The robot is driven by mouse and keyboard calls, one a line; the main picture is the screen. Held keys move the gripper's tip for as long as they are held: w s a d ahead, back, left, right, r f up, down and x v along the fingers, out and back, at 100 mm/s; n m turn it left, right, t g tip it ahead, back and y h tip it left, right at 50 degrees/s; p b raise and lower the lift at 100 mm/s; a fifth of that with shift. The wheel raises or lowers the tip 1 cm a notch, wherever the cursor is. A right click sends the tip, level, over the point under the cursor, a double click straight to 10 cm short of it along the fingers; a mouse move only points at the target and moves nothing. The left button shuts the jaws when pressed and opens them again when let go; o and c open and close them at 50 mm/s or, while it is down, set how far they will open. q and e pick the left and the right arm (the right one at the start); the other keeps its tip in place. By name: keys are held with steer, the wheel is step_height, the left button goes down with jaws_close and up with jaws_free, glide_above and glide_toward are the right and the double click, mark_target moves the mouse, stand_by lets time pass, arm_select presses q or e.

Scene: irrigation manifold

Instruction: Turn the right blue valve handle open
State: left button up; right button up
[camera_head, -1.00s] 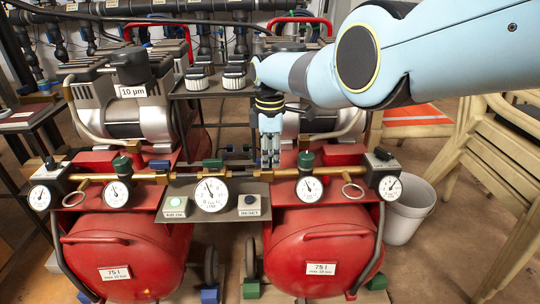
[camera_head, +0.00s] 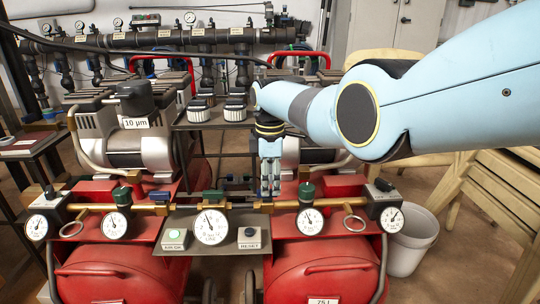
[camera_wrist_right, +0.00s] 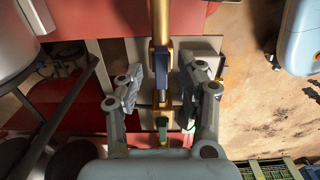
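The brass pipe (camera_head: 285,204) crosses the front of the two red compressors. My right gripper (camera_head: 270,190) hangs over the pipe just right of the centre gauge. It hides most of the right blue valve handle in the head view. In the right wrist view the dark blue handle (camera_wrist_right: 161,68) lies lengthwise along the pipe, between the two fingers of my gripper (camera_wrist_right: 159,88). The fingers are apart, with a gap on each side of the handle, so no contact shows. The left blue handle (camera_head: 159,195) sits on the pipe's left part. My left gripper is not in view.
Green knobs (camera_head: 306,191) and round gauges (camera_head: 311,220) stand along the pipe.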

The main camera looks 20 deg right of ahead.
step_height(320, 180, up, 10)
steer(key=shift+r, duration=0.15)
stand_by(0.4)
steer(key=s+d+f+m+g+p, duration=0.1)
steer(key=s+d+f+g+p, duration=0.2)
steer(key=s+f, duration=1.35)
steer(key=s+d+f+m+g+p, duration=0.1)
steer(key=s+d+f+g+p, duration=0.15)
steer(key=s+f, duration=1.4)
steer(key=s+d+f+m+t+p, duration=0.1)
steer(key=s+d+f+m+p, duration=0.15)
steer(key=s, duration=1.05)
steer(key=s+d+f+m+t+h+p, duration=0.1)
steer(key=s+m, duration=0.2)
steer(key=s, duration=1)
steer(key=s+d+f+m+t+p, duration=0.1)
steer(key=s+d+f+m+p, duration=0.15)
steer(key=s, duration=1.05)
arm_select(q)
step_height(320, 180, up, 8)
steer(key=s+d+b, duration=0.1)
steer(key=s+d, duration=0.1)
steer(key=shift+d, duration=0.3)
arm_select(e)
steer(key=w+m+t, duration=0.3)
steer(key=w+m, duration=0.1)
steer(key=w, duration=0.2)
steer(key=shift+a+f+m, duration=0.25)
steer(key=shift+a+m, duration=0.05)
steer(key=shift+m, duration=0.1)
